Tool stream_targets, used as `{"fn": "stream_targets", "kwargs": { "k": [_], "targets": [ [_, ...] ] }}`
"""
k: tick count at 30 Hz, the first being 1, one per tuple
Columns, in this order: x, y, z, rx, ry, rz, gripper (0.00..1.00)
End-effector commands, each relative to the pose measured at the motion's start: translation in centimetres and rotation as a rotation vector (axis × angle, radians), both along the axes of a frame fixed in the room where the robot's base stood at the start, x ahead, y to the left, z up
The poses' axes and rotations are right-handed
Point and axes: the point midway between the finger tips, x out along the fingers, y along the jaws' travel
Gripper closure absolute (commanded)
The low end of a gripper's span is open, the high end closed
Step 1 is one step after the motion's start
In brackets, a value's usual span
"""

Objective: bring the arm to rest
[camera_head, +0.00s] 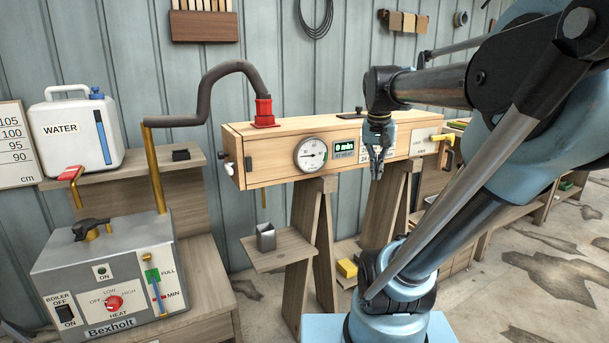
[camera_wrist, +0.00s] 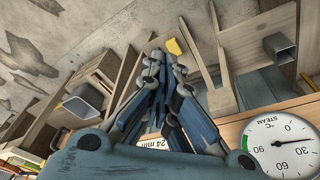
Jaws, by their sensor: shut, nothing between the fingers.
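My gripper (camera_head: 376,166) hangs pointing down in front of the long wooden steam box (camera_head: 275,172), near its right half. Its fingers are together with nothing between them. In the wrist view my gripper (camera_wrist: 168,62) shows with its fingertips close together, above the floor and the trestle legs. My arm reaches in from the right side of the head view. The gripper covers part of a label on the box front. I cannot tell whether it touches the box.
A steam gauge (camera_head: 311,154) and a small display (camera_head: 344,150) sit on the box front. A boiler (camera_head: 110,275) and a water container (camera_head: 75,135) stand left. A hose (camera_head: 205,105) joins boiler and box. A yellow block (camera_head: 346,268) lies low between the trestles. Floor shows at right.

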Motion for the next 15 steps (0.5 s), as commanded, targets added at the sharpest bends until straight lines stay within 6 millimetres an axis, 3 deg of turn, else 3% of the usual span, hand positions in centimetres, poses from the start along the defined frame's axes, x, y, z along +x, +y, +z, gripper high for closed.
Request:
{"fn": "stream_targets", "kwargs": {
  "k": [1,9,15],
  "targets": [
    [-1.6,0.2,-1.9,0.003,0.003,0.027,1.0],
    [-9.0,1.4,-11.9,0.018,0.018,0.192,1.0],
    [-12.6,2.1,-17.3,0.025,0.023,0.28,1.0]
  ]
}}
